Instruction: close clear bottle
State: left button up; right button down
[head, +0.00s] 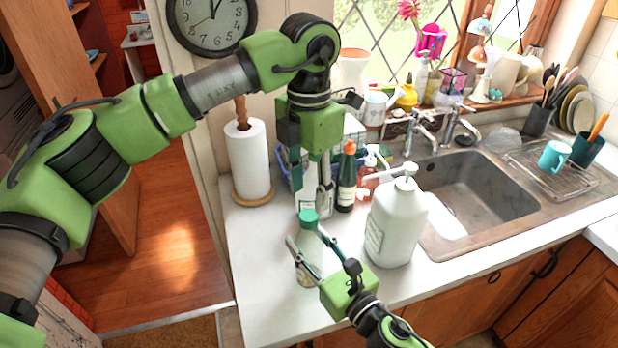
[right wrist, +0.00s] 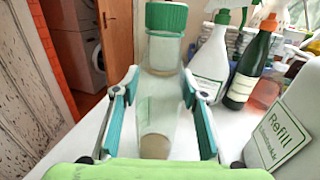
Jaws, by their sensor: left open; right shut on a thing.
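The clear bottle (head: 308,268) stands upright near the counter's front left edge. Its green cap (head: 308,215) sits on top of the neck; I cannot tell how tight it is. In the right wrist view the bottle (right wrist: 156,115) is between the fingers with the green cap (right wrist: 166,17) above. My right gripper (head: 308,240) is shut on the clear bottle's body from the front. My left gripper (head: 312,198) is open and points down just above the cap, with no contact visible. It partly hides the things behind.
A large white refill pump bottle (head: 393,230) stands close on the right. A dark green bottle (head: 347,180), a spray bottle (right wrist: 212,62) and a paper towel roll (head: 246,160) stand behind. The sink (head: 480,195) is farther right. The counter's front left is free.

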aim_at(309, 214)
pick_arm(q)
notch_tip(309, 214, down, 6)
jog(key=shift+r, duration=0.1)
dwell(0.4)
jog(key=c, duration=1.2)
jog(key=shift+o, duration=0.2)
jog(key=o, duration=1.3)
